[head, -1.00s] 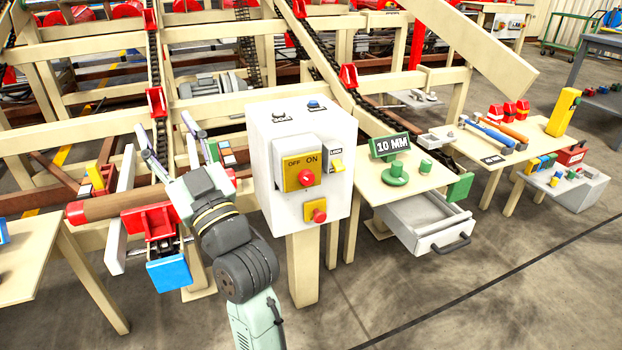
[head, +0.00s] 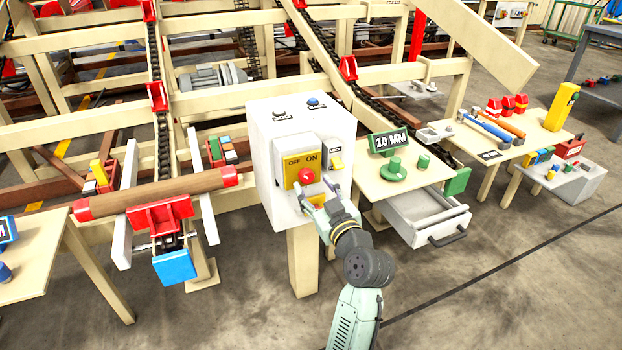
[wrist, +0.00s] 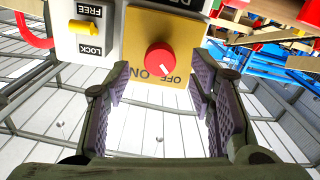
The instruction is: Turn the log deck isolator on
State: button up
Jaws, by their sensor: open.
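The isolator is a red knob (head: 306,176) on a yellow plate (head: 291,173) marked OFF at left and ON at right, on the front of a pale control box (head: 262,165). In the wrist view the red knob (wrist: 159,59) shows a short white mark pointing toward OFF; the lettering is upside down there. My gripper (head: 318,194) is open just in front of and below the knob. In the wrist view my gripper (wrist: 160,82) has its fingers either side of the knob's line, apart from it and empty.
A yellow FREE/LOCK lever (wrist: 83,27) sits beside the plate. Two buttons, one blue (head: 314,101), are on the box top. A table with a 10 MM sign (head: 390,143) and an open drawer (head: 430,220) stand close right. A log (head: 160,193) lies on a red cradle at left.

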aim_at(306, 175)
jog(key=shift+x, duration=1.45)
jog(key=shift+c, duration=0.2)
jog(key=c, duration=1.1)
